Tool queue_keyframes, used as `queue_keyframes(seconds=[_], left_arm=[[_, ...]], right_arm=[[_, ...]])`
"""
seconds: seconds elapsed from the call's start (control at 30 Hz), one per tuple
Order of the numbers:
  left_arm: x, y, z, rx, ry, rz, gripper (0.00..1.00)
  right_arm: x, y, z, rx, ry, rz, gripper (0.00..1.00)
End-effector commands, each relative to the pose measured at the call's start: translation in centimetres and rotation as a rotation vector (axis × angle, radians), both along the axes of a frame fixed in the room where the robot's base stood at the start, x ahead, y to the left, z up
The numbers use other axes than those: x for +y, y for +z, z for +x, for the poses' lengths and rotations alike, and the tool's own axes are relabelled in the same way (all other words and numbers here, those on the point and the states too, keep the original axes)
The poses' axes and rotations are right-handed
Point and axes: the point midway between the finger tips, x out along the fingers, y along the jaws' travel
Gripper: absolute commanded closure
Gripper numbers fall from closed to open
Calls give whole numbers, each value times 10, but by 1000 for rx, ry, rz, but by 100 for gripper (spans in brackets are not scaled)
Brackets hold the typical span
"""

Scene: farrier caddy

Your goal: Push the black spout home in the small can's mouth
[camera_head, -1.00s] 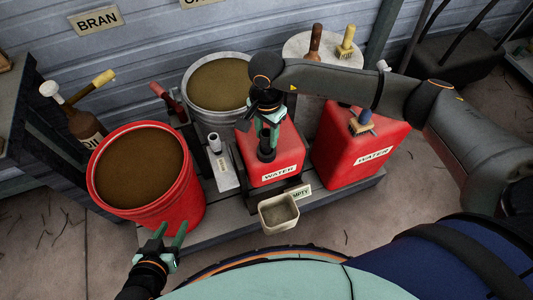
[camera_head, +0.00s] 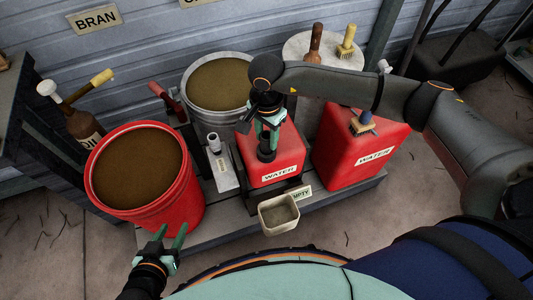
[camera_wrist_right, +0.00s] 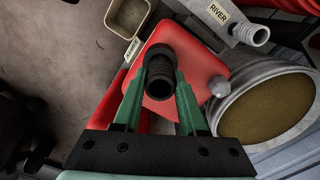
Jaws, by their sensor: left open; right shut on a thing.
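The small can (camera_head: 283,160) is red with a WATER label and stands on the grey platform. Its red body also shows in the wrist view (camera_wrist_right: 207,68). My right gripper (camera_head: 268,135) is over the can, its fingers pointing down. It is shut on the black spout (camera_head: 266,154), a ribbed tube, gripped between the green fingers in the wrist view (camera_wrist_right: 160,82). The spout's lower end overlaps the can's top; the mouth is hidden, so I cannot tell how deep it sits. My left gripper (camera_head: 172,236) is open and empty, in front of the red bucket.
A larger red WATER can (camera_head: 358,150) stands close on the right. A red bucket (camera_head: 190,190), a grey RIVER container (camera_head: 222,170) and a metal pail (camera_head: 214,117) stand left and behind. A small beige tray (camera_head: 278,222) sits in front.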

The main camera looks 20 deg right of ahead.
Motion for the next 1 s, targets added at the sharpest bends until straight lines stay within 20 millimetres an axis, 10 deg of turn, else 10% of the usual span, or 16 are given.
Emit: queue_keyframes(seconds=[0.97,1.0], left_arm=[[0,-9,0,0,0,0,50],[0,-9,0,0,0,0,50]], right_arm=[[0,-10,0,0,0,0,100],[0,-10,0,0,0,0,54]])
